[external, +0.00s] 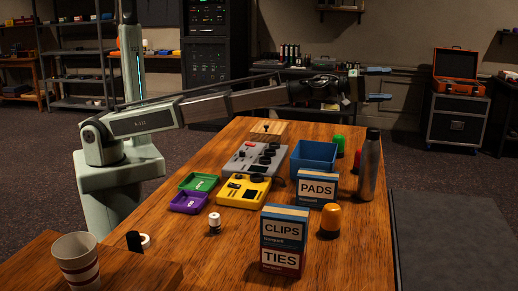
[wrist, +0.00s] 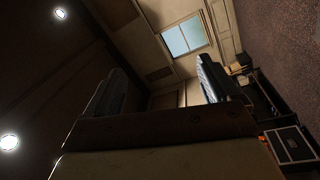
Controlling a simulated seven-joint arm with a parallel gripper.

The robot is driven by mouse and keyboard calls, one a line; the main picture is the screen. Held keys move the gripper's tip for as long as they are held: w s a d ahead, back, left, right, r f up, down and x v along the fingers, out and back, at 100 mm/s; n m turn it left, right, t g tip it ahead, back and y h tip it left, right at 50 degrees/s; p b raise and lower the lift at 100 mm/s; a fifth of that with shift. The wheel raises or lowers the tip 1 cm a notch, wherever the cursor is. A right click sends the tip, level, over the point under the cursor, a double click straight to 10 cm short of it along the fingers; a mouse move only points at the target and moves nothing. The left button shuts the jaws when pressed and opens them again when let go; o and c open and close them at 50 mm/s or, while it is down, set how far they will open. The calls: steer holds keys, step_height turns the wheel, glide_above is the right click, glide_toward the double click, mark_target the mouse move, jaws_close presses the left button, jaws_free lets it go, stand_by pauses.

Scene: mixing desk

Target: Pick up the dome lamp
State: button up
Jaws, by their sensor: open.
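The dome lamp (external: 330,220) looks like an amber dome on a dark base. It stands upright on the wooden table, right of the CLIPS and TIES boxes and in front of the PADS box. My gripper (external: 388,84) is high above the far right part of the table, well above and behind the lamp, pointing right. Its two fingers are apart and nothing is between them. In the wrist view my gripper (wrist: 165,92) also shows open and empty, facing the room's wall and ceiling. The lamp is not visible in the wrist view.
The CLIPS box (external: 284,227) rests on the TIES box (external: 281,262) left of the lamp. The PADS box (external: 317,188) and a tall metal bottle (external: 369,165) stand behind it. A blue bin (external: 313,157) is farther back. Bare tabletop lies in front and right of the lamp.

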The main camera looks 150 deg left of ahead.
steer(key=s+a+f+m+g, duration=0.1)
steer(key=s+a+f+m, duration=0.1)
steer(key=s+a+f, duration=0.3)
steer(key=s+a+f+m+g, duration=0.15)
steer(key=s+f, duration=0.25)
steer(key=s, duration=0.4)
steer(key=m+g+h, duration=0.2)
steer(key=m, duration=0.5)
glide_above(343, 143)
steer(key=s+d, duration=0.2)
steer(key=s, duration=0.1)
steer(key=shift+n, duration=0.25)
step_height(343, 143, down, 16)
steer(key=shift+a+r, duration=0.1)
steer(key=shift+r, duration=0.05)
steer(key=s+f+m, duration=0.1)
steer(key=s+d+f+m, duration=0.1)
steer(key=f, duration=0.1)
steer(key=s+d+f+m+h, duration=0.1)
steer(key=f, duration=0.1)
steer(key=shift+s+g, duration=0.1)
steer(key=shift+g, duration=0.25)
steer(key=shift+x, duration=3.75)
steer(key=shift+r, duration=0.1)
steer(key=c, duration=1.2)
